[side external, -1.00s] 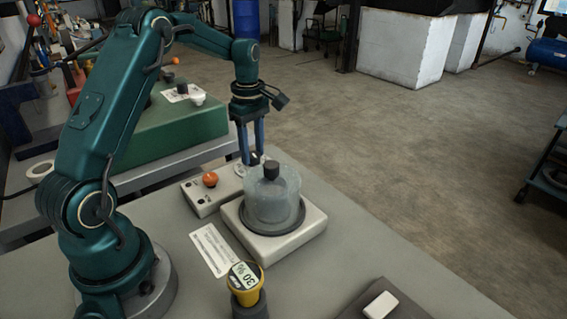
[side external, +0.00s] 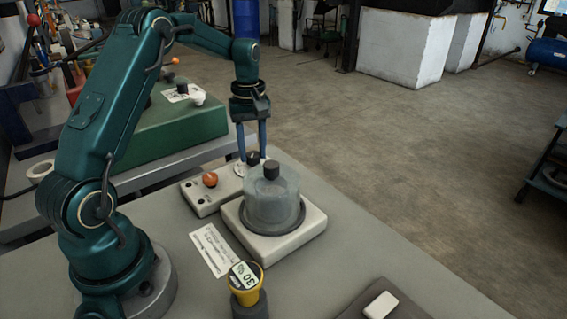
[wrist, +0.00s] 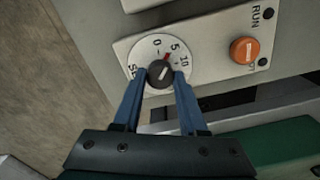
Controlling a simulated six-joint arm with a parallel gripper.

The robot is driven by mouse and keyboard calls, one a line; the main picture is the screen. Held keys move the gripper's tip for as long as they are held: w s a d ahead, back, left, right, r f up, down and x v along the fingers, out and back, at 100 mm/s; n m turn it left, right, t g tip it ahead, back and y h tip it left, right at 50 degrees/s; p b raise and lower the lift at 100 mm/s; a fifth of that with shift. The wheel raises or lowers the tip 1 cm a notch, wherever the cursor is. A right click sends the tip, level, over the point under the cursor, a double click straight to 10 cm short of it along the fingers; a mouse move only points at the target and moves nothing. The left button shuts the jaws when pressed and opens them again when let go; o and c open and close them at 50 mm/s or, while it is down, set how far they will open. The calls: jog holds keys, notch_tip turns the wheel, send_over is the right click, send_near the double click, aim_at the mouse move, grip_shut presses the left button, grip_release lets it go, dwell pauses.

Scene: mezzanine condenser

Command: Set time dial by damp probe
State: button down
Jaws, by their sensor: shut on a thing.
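The time dial (wrist: 147,50) is a white disc with printed marks including 0, 5 and 10, on a pale control box (side external: 203,205). Its black knob (wrist: 160,74) has a light line on top, and a red mark on its upper side points toward the 5. My gripper (wrist: 160,80) is shut on the knob from above; its blue fingers hide part of the lower scale. In the side view my gripper (side external: 253,155) stands upright over the dial, behind the jar. The yellow probe (side external: 246,283) stands at the front, its display reading 30 %.
A clear jar (side external: 270,205) with a black top stands on a pale base beside the control box. The box has an orange button (wrist: 244,50) near RUN. A printed card (side external: 209,250) lies on the bench. A white block (side external: 381,305) rests on a dark pad.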

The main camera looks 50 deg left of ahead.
jog(key=m, duration=0.6)
jog(key=shift+m, duration=0.3)
jog(key=m, duration=1.2)
jog(key=shift+m, duration=0.3)
jog(key=m, duration=0.6)
jog(key=shift+d+r, duration=0.1)
jog(key=shift+c, duration=2.2)
grip_release()
